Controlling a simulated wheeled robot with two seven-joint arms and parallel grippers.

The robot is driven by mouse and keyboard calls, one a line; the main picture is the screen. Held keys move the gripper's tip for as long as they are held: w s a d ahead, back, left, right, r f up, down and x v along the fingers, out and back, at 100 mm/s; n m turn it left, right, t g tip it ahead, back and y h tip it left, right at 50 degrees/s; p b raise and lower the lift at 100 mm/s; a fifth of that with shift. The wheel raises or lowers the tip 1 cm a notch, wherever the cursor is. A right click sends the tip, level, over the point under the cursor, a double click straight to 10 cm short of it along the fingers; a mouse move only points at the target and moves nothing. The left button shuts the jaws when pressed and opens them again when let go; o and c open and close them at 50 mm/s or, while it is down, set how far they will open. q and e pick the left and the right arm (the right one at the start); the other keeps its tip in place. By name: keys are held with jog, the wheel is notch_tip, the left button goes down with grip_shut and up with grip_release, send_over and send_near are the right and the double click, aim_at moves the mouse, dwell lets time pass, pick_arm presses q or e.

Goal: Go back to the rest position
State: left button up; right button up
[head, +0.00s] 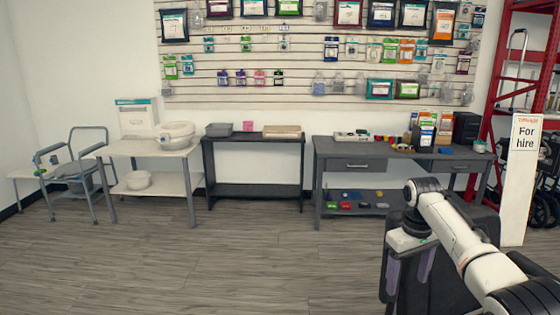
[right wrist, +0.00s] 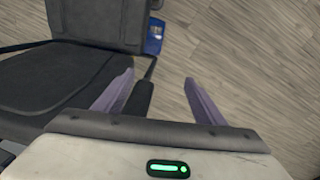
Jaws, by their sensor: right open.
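My right gripper (head: 409,276) hangs at the lower right of the head view, pointing down, with its two purple fingers apart. In the right wrist view my right gripper (right wrist: 159,78) is open, with nothing between the fingers but floor and a dark armrest-like part close to the left finger. A black padded seat (right wrist: 60,75) with a backrest lies to the left there; whether the finger touches it I cannot tell. In the head view the dark seat (head: 440,275) is behind the gripper, partly hidden by my arm. My left gripper is not in view.
A white "For hire" sign (head: 524,180) and a red rack (head: 508,80) stand at the right. A grey workbench (head: 340,147), a dark table (head: 255,141) and a white table (head: 130,150) line the wall. The wood floor (head: 220,265) at left and centre is clear.

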jog(key=s+a+f+t, duration=0.1)
jog(key=s+a+f, duration=0.1)
jog(key=f, duration=0.7)
jog(key=s+a+f+t, duration=0.1)
jog(key=s+a+f, duration=0.1)
jog(key=f, duration=0.7)
jog(key=s+a+f+t+y, duration=0.15)
jog(key=s+a+f, duration=0.25)
jog(key=s+f, duration=0.55)
jog(key=s+a+f+t, duration=0.1)
jog(key=s+a, duration=0.1)
jog(key=s, duration=0.3)
jog(key=s+a+f+t, duration=0.1)
jog(key=s+a+f, duration=0.1)
jog(key=s, duration=0.3)
jog(key=s+a+r+t+y, duration=0.1)
jog(key=s+r, duration=0.2)
jog(key=s, duration=0.3)
jog(key=s+a+r+m+t, duration=0.1)
jog(key=s+r, duration=0.2)
jog(key=s, duration=0.3)
jog(key=shift+s+r+y, duration=0.15)
jog(key=shift+s+y, duration=0.2)
jog(key=shift+s, duration=0.05)
